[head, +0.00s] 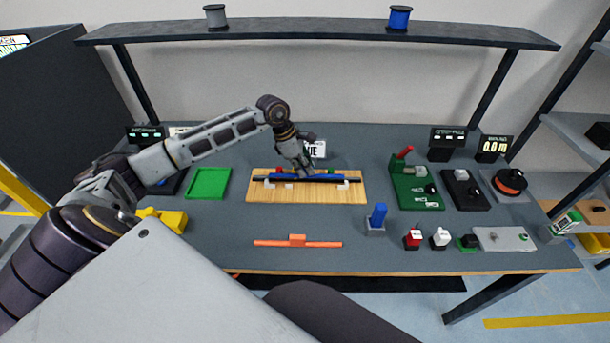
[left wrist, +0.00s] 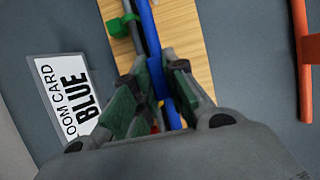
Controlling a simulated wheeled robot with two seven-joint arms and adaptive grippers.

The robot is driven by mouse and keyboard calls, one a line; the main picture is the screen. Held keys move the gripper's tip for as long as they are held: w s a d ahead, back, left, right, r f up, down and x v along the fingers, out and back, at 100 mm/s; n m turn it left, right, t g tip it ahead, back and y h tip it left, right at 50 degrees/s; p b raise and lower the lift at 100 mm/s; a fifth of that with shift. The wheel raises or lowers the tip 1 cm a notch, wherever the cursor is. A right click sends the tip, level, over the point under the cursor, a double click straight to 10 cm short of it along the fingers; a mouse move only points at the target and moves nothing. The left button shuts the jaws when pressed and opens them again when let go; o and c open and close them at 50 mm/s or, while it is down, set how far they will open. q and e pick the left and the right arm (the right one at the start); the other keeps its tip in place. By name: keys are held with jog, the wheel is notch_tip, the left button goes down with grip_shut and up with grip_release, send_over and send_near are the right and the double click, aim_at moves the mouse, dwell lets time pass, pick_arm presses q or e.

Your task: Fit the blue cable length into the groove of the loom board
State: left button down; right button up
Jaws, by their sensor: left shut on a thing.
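The wooden loom board (head: 260,191) lies mid-table, with a long dark strip and white clips along it. My left gripper (head: 304,172) is over the middle of the board, shut on the blue cable length (head: 327,177). In the left wrist view the blue cable (left wrist: 146,22) runs between the fingers (left wrist: 155,75), beside the dark strip and over the wooden board (left wrist: 185,30). The fingers hide part of the cable, and I cannot tell whether it sits in the groove. My right gripper is not in view.
A green tray (head: 208,183) and yellow block (head: 172,220) are left; a blue piece on a stand (head: 377,217) and several fixtures are right.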

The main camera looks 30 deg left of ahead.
pick_arm(q)
notch_tip(320, 180, down, 2)
jog(key=shift+f, duration=0.95)
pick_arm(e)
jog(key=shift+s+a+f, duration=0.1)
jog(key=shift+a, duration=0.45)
pick_arm(q)
jog(key=c, duration=1.5)
grip_release()
jog(key=shift+o, duration=0.2)
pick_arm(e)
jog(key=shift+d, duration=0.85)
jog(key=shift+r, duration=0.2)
